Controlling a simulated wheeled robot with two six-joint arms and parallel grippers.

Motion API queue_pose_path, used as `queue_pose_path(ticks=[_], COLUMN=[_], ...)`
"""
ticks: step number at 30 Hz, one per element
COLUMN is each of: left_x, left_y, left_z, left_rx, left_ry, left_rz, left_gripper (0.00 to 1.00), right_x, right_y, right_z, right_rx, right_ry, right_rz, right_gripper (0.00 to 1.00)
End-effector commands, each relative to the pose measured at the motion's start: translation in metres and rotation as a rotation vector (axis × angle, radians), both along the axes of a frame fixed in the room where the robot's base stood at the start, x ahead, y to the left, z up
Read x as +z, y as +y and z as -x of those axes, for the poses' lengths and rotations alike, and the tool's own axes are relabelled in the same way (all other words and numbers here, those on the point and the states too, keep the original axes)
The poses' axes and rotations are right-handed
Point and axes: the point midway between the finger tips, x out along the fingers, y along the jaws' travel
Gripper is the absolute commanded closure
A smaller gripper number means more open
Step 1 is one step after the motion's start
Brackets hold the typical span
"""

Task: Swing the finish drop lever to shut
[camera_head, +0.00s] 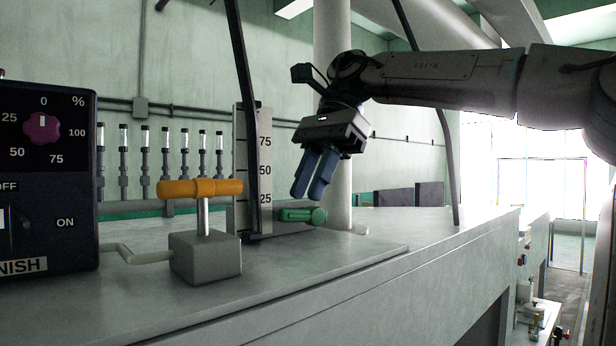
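An orange crossbar handle (200,188) sits level on a short metal post above a grey block (205,258) on the counter, beside the dark control box. A green handle (302,215) lies near the counter surface behind it, to the right of the scale. I cannot tell from lettering which of the two is the finish drop lever. My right gripper (308,192) hangs above the green handle in the picture, blue fingers pointing down and close together, with nothing seen between them. Contact with the handle is not visible. My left gripper is out of view.
An upright scale (264,170) and a thin dark post (246,110) stand near the green handle. Several small gauges (165,150) line the back. The front right counter (400,245) is clear.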

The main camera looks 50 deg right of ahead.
Motion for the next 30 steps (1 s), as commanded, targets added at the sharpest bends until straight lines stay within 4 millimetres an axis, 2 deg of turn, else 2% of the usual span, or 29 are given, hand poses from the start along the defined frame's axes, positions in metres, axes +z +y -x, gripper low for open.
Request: queue_pose_path(ticks=[1,9,19,22,23,26,30], left_x=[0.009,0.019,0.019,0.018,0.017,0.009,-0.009], left_y=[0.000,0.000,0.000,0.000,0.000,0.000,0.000], left_z=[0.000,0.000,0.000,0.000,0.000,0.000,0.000], left_rx=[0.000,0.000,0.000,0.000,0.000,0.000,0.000], left_ry=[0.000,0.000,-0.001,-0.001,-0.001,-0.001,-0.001], left_rz=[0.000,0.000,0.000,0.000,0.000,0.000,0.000], left_gripper=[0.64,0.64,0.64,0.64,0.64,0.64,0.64], right_x=[0.006,0.005,0.003,0.002,0.001,-0.006,-0.020], right_y=[0.007,0.029,0.032,0.031,0.030,0.026,0.014], right_z=[0.008,0.030,0.032,0.032,0.032,0.031,0.028], right_rx=[0.003,0.001,0.000,-0.011,-0.026,-0.130,-0.431], right_ry=[-0.001,-0.001,0.000,-0.001,0.000,0.000,-0.016], right_rz=[0.000,-0.002,-0.002,0.001,0.005,0.028,0.064], right_gripper=[0.76,0.76,0.76,0.94,1.00,1.00,1.00])
